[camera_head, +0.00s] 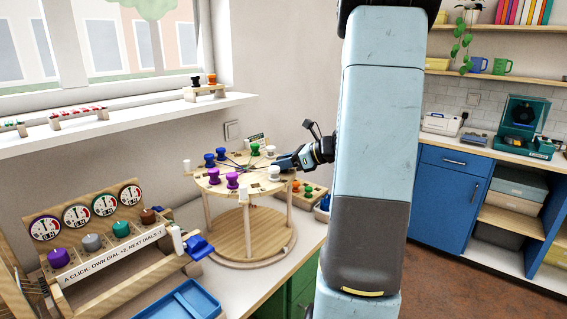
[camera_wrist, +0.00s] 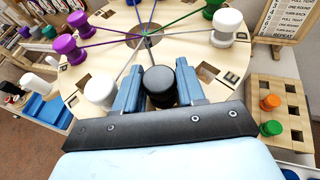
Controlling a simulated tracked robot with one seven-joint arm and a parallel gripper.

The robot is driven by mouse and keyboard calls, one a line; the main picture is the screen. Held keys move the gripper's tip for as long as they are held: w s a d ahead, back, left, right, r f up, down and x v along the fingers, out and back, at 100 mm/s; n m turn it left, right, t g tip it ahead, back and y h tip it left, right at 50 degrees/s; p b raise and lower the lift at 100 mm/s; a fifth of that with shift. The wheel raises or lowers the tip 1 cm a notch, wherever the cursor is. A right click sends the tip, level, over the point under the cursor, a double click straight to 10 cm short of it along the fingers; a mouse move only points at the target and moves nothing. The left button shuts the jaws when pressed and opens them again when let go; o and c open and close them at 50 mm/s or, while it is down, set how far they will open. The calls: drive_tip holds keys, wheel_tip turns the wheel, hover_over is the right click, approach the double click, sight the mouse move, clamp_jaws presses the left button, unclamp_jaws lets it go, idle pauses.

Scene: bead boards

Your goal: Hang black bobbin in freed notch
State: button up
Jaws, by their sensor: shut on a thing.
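The round wooden braiding disc (camera_head: 235,172) stands on posts over a round base on the worktop. Bobbins sit around its rim, with threads running to the centre. My gripper (camera_head: 284,162) is at the disc's right edge. In the wrist view its blue fingers (camera_wrist: 160,88) are closed on the black bobbin (camera_wrist: 159,80), at the rim. I cannot tell whether the bobbin sits in a notch or is held just above it. A white bobbin (camera_wrist: 98,92) is left of it, purple bobbins (camera_wrist: 66,46) further left, and another white bobbin (camera_wrist: 227,26) to the right. The black bobbin is hidden in the head view.
A wooden rack (camera_wrist: 285,92) with orange and green bobbins stands right of the disc. A sign (camera_wrist: 288,20) stands behind it. A dial box (camera_head: 100,235) and blue tray (camera_head: 185,302) are at the front left. Square notches show empty in the rim.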

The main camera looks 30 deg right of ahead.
drive_tip(key=shift+f, duration=0.15)
drive_tip(key=o, duration=0.8)
drive_tip(key=shift+c, duration=0.2)
drive_tip(key=shift+r, duration=0.2)
drive_tip(key=v, duration=1.2)
drive_tip(key=s+a+r+n+g+h, duration=0.1)
drive_tip(key=s+a+n+g, duration=0.2)
drive_tip(key=a+n, duration=0.45)
drive_tip(key=s+a+n+g+h, duration=0.1)
drive_tip(key=s+a+n+g, duration=0.3)
drive_tip(key=a, duration=0.7)
drive_tip(key=s+a+r+n+t+h, duration=0.1)
drive_tip(key=s+a+n+h, duration=0.2)
drive_tip(key=s+n, duration=0.2)
drive_tip(key=s+a+r+n+t+h, duration=0.1)
drive_tip(key=s+a+n+h, duration=0.2)
drive_tip(key=n, duration=0.8)
drive_tip(key=shift+s+a+r, duration=0.3)
drive_tip(key=shift+s, duration=0.7)
